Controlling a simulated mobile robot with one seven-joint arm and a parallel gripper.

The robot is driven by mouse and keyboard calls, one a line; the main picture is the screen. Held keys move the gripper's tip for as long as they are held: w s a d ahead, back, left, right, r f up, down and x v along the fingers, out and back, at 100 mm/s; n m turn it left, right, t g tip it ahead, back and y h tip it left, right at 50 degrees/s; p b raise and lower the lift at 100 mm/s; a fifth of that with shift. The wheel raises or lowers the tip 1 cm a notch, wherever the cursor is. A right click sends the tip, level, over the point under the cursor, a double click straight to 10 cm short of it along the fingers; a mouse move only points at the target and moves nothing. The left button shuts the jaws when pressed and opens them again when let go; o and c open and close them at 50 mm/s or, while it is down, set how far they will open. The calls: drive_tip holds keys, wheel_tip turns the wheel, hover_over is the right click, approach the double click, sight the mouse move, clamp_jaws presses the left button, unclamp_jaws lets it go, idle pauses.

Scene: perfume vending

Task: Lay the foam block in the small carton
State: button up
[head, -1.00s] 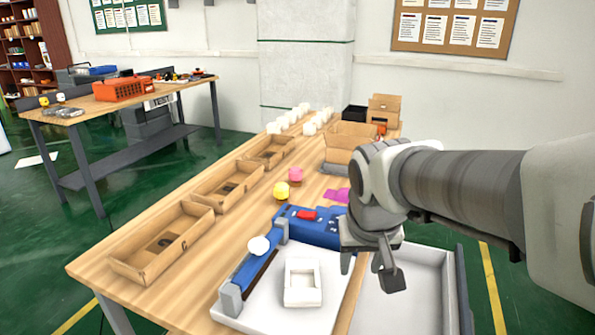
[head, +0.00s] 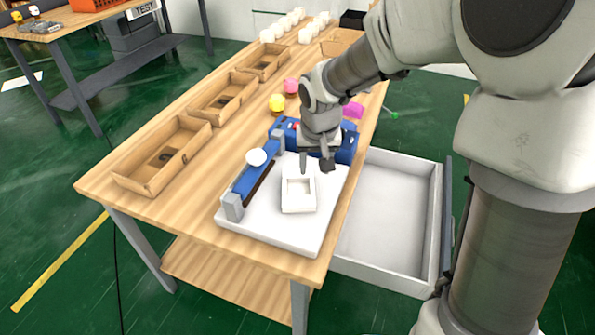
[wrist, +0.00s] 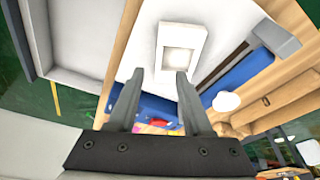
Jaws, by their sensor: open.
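The white foam block (head: 298,204), with a square recess, lies on the white plate of the blue machine. It also shows in the wrist view (wrist: 183,33), just beyond my fingertips. My gripper (head: 315,168) is open and empty, pointing down just behind the block. In the wrist view both fingers (wrist: 158,76) are apart with nothing between them. Several open brown cartons stand along the table's left side: a near one (head: 165,160), a middle one (head: 222,96) and a far one (head: 263,62). I cannot tell which is the small carton.
The blue machine (head: 240,188) has a raised bar with a white knob (head: 256,157) left of the block. An open white drawer (head: 385,215) sits right of the table. Yellow (head: 277,103) and pink (head: 291,86) items stand behind. Bare wood lies between cartons and machine.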

sight(312, 185)
drive_tip(key=x, duration=0.5)
drive_tip(key=shift+w+f+b, duration=0.1)
drive_tip(key=shift+f+b, duration=0.15)
drive_tip(key=shift+b, duration=0.15)
drive_tip(key=w+f, duration=0.1)
drive_tip(key=f, duration=0.1)
drive_tip(key=w+f, duration=0.1)
drive_tip(key=shift+w+f+b, duration=0.15)
drive_tip(key=shift+f+b, duration=0.25)
drive_tip(key=shift+w+f, duration=0.2)
drive_tip(key=shift+f, duration=0.3)
clamp_jaws()
